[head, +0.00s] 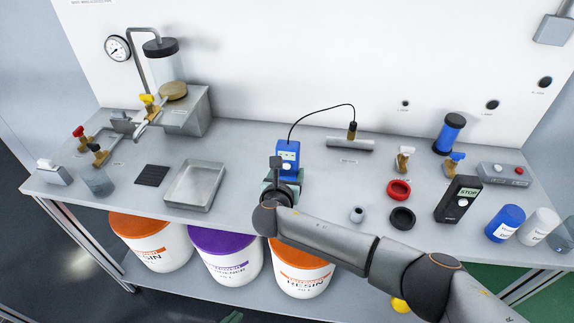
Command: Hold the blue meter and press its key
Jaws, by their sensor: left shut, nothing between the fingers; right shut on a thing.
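The blue meter (289,150) stands upright near the middle of the bench, with a light display and a pale round key on its front face. A black cable arches from its top to a brass-ended probe (352,131) at a grey bar. My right gripper (281,183) is at the meter's lower part and is shut on it.
A metal tray (195,185) lies left of the meter. Resin buckets (152,243) stand below the bench.

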